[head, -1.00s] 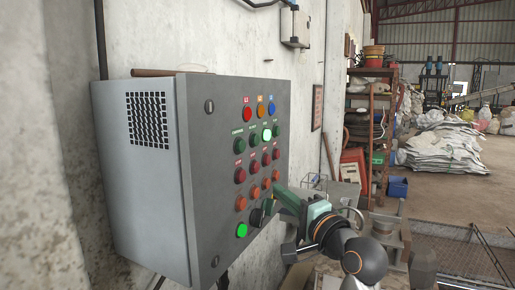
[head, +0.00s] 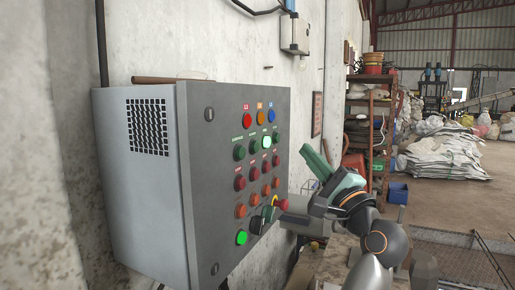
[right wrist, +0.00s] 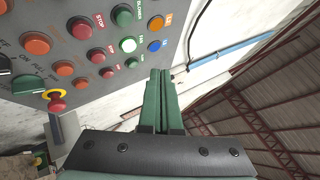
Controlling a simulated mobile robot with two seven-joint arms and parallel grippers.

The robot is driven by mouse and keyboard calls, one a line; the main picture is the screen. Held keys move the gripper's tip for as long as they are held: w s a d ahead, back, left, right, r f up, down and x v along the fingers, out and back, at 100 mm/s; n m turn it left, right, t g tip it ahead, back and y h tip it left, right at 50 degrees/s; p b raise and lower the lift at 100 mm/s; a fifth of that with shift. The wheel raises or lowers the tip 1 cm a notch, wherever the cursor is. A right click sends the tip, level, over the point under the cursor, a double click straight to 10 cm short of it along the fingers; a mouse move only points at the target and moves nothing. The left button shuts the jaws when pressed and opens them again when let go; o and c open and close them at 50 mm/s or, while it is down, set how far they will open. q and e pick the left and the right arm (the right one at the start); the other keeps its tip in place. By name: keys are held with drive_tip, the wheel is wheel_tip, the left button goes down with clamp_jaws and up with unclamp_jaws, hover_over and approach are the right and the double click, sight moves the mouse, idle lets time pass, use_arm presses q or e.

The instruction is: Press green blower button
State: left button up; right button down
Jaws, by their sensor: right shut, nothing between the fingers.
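The grey control panel (head: 225,180) is on the wall, its button face turned to the right. Its upper button row has green buttons (head: 239,152), one of them lit bright (head: 267,141). The lit one also shows in the right wrist view (right wrist: 128,44). My left gripper is not in view.
Red and orange buttons (head: 240,183) sit below the green row. A red mushroom button on yellow (head: 282,205) and a lit green lamp (head: 241,237) are lower down. A wall box (head: 295,34) hangs above. A shelf (head: 370,130) and sacks (head: 445,155) stand farther back.

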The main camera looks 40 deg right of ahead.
sight(255, 147)
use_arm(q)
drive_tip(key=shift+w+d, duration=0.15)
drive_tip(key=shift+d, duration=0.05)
use_arm(e)
drive_tip(key=w+a, duration=0.3)
drive_tip(key=w, duration=0.4)
drive_tip(key=shift+w+a, duration=0.15)
drive_tip(key=shift+a, duration=0.25)
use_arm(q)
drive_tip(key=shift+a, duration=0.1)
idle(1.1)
use_arm(e)
drive_tip(key=shift+w, duration=0.1)
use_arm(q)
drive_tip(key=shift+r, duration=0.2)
use_arm(e)
drive_tip(key=shift+w+a, duration=0.2)
drive_tip(key=shift+w, duration=0.05)
